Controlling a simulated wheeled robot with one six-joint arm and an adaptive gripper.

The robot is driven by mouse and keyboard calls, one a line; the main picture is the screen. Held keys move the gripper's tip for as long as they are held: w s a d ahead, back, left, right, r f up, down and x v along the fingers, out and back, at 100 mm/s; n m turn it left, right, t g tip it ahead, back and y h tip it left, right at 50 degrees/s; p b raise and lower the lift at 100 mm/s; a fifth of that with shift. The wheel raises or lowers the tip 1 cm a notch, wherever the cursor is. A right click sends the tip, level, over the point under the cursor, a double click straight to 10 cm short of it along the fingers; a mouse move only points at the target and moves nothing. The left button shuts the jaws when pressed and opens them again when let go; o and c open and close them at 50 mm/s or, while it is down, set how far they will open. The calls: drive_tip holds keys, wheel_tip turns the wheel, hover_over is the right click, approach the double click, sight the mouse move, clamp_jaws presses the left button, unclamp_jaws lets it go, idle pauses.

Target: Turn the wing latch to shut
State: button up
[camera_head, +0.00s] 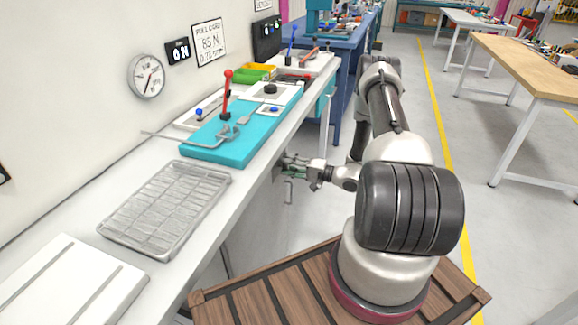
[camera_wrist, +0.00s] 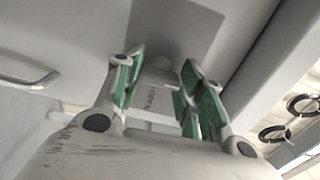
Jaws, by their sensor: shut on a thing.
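In the head view my gripper (camera_head: 290,168) reaches the front of the bench below the worktop edge; the latch itself cannot be made out there.
A bar handle (camera_wrist: 28,82) is left of my gripper in the wrist view. Dark rings (camera_wrist: 305,104) show at the right. On the bench (camera_head: 82,205) are a wire tray (camera_head: 166,207) and a teal board (camera_head: 212,150) with a red-knobbed lever (camera_head: 227,92). Open floor lies right of my arm.

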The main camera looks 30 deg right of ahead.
drive_tip(key=o, duration=1)
drive_tip(key=v, duration=1.2)
